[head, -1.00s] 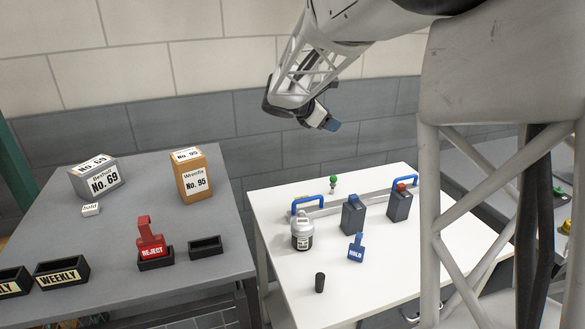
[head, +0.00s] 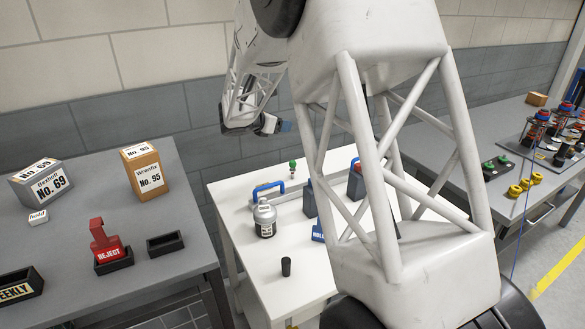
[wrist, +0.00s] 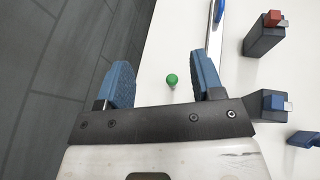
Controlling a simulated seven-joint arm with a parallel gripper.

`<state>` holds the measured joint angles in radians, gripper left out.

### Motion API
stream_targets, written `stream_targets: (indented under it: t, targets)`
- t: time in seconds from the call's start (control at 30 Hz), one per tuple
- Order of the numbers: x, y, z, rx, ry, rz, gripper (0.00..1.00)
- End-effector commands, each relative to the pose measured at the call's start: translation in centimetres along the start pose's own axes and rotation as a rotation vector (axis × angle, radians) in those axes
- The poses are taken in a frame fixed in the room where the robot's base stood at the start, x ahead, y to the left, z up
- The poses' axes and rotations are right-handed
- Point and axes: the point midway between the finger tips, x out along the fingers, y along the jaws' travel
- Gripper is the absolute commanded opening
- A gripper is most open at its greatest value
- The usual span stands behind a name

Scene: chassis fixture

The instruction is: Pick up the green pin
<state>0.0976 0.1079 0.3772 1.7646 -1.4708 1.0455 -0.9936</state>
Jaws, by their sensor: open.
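The green pin (head: 292,166) stands upright on the white table (head: 240,270), near its back edge and behind the blue-handled bar. In the wrist view the green head of the pin (wrist: 172,79) shows between the two blue fingers of my gripper (wrist: 163,82), on the table below and nearer the right finger. My gripper (head: 284,126) is open and empty, above and a little to the left of the pin in the head view. The lower part of the pin is mostly hidden in the wrist view.
A grey bar with a blue handle (head: 268,187) lies close to the pin. A silver and black bottle (head: 265,221), a black cylinder (head: 286,267) and dark blocks, one with a red top (wrist: 265,36), stand nearby. A red REJECT holder (head: 108,240) is on the left table.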

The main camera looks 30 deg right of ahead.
Motion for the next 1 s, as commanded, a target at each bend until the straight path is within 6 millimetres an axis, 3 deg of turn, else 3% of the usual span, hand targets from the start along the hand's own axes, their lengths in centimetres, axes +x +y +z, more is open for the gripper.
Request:
stream_targets:
  t: [0.5,0.7,1.0]
  targets:
    - [5.9,0.0,-14.3,-0.003,0.002,-0.001,0.61]
    - [6.7,0.0,-16.2,0.0,0.001,0.0,0.61]
    - [6.7,0.0,-16.3,0.0,0.001,0.0,0.61]
